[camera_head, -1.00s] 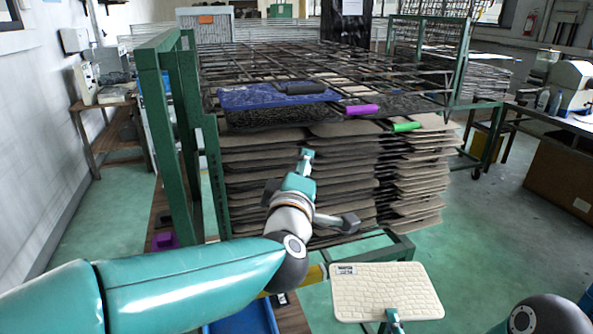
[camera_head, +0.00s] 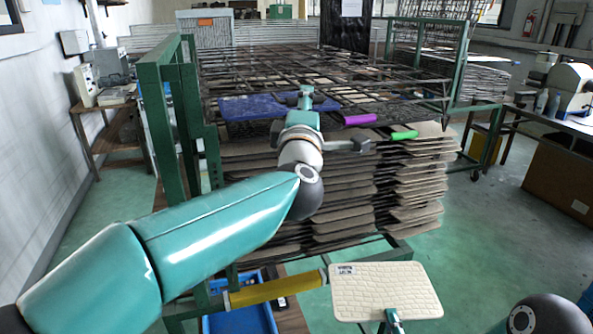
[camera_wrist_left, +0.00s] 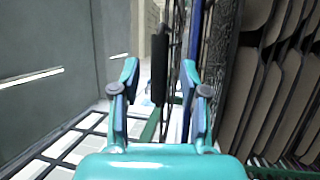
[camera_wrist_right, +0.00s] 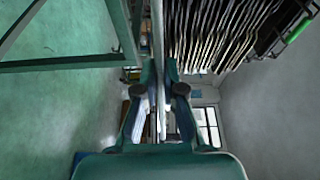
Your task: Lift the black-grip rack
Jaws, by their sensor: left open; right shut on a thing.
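The black grip (camera_wrist_left: 158,65) shows in the left wrist view as a dark bar between my left gripper's fingers, which stand apart on both sides of it. In the head view, the blue rack panel (camera_head: 250,105) lies on top of the stack, and my left gripper (camera_head: 306,93) is over its right part, hiding most of the grip. My left gripper (camera_wrist_left: 160,76) is open; contact with the grip cannot be told. My right gripper (camera_head: 391,316) is shut on the lower edge of a cream textured panel (camera_head: 387,292), seen edge-on in the right wrist view (camera_wrist_right: 157,40).
Racks with a magenta grip (camera_head: 360,119) and a green grip (camera_head: 404,135) lie right of the blue panel. A green frame (camera_head: 158,130) stands left of the stack. A yellow bar (camera_head: 275,290) and blue crate (camera_head: 240,319) are low in front. Green floor is open at right.

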